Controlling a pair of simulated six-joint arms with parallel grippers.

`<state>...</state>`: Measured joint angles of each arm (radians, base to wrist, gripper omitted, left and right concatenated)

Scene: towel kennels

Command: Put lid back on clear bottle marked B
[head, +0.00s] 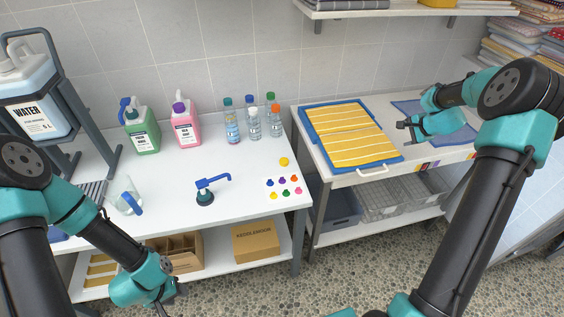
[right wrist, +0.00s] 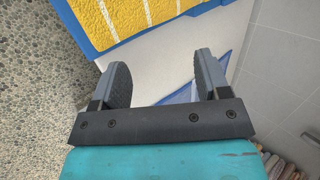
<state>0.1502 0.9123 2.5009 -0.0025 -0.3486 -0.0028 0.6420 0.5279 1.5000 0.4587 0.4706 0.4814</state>
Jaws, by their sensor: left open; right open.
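Several clear bottles stand in a group at the back right of the white table. One has a teal cap (head: 228,102), one an orange cap (head: 275,108), and others behind have blue (head: 249,99) and green (head: 270,97) caps. A front bottle (head: 253,126) has a pale top; I cannot tell if it is a lid or a bare neck. No letter B is readable. A round yellow lid-like piece (head: 284,161) lies alone on the table. My left gripper (head: 168,303) is low at the front, apart from everything. My right gripper (head: 403,125) is open and empty above the right bench; its fingers show in the right wrist view (right wrist: 160,84).
Green (head: 143,136) and pink (head: 187,130) jugs stand at the back. A blue tray with yellow towels (head: 308,112) is on the right bench. Mid-table is mostly clear.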

